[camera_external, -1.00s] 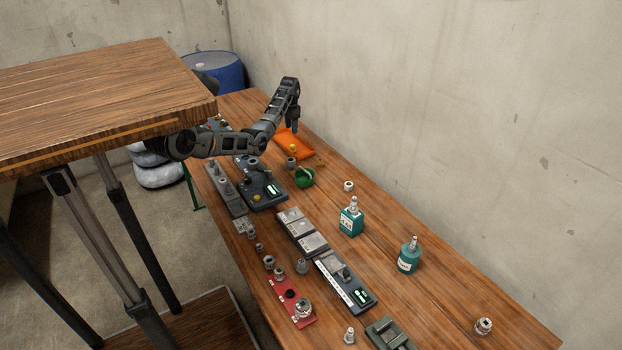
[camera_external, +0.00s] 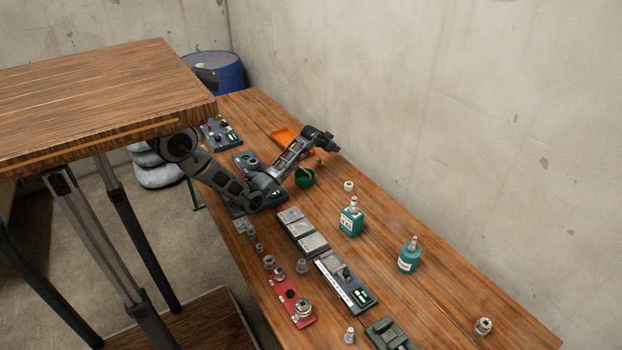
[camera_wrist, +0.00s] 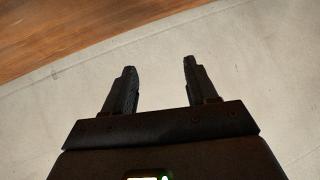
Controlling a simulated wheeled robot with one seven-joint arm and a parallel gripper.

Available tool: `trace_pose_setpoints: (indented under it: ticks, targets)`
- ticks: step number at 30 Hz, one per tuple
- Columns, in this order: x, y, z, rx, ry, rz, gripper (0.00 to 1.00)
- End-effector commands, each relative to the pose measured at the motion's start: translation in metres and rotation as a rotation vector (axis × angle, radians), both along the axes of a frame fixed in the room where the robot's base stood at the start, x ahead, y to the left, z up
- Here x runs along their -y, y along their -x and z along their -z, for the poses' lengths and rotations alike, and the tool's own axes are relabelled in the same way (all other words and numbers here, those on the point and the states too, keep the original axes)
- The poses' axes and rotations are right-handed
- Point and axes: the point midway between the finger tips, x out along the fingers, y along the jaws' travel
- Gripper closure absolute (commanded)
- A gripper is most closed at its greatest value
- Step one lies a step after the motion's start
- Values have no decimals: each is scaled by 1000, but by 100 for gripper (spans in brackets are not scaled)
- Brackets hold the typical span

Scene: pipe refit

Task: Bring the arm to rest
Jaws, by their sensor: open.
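My gripper (camera_wrist: 159,75) is open and empty in the wrist view, its two dark fingers apart with only pale wall and a strip of wooden table behind them. In the external view my gripper (camera_external: 333,146) is at the end of my bent arm, above the far part of the table, pointing right towards the wall. It is near the orange tray (camera_external: 284,136) and the green bowl (camera_external: 304,181). The fingertips are too small to make out there. My forearm hides part of the dark board beneath it.
A long wooden table (camera_external: 420,262) runs along the concrete wall. Two teal bottles (camera_external: 351,221) (camera_external: 409,258) stand right of the grey blocks (camera_external: 302,232). A red board (camera_external: 290,299) with metal fittings lies at the front.

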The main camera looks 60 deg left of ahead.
Motion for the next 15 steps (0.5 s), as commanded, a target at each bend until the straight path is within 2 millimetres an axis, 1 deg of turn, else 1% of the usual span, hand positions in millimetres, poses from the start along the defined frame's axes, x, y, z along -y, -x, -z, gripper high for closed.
trace_pose_setpoints:
  ticks: [1,2,3,5,6,8,9,11,12,14,15]
  targets:
    - [33,3,-3,98,1,28,43]
    - [50,5,-9,161,5,42,43]
    - [72,9,-17,245,14,63,43]
    - [105,19,-31,367,36,98,43]
    - [125,28,-41,445,56,121,43]
    - [151,46,-56,558,92,154,43]
    - [165,59,-65,628,120,172,43]
    - [177,81,-76,724,163,191,43]
    - [180,95,-83,780,189,197,43]
    - [177,119,-89,854,225,198,43]
    - [170,134,-92,901,245,191,43]
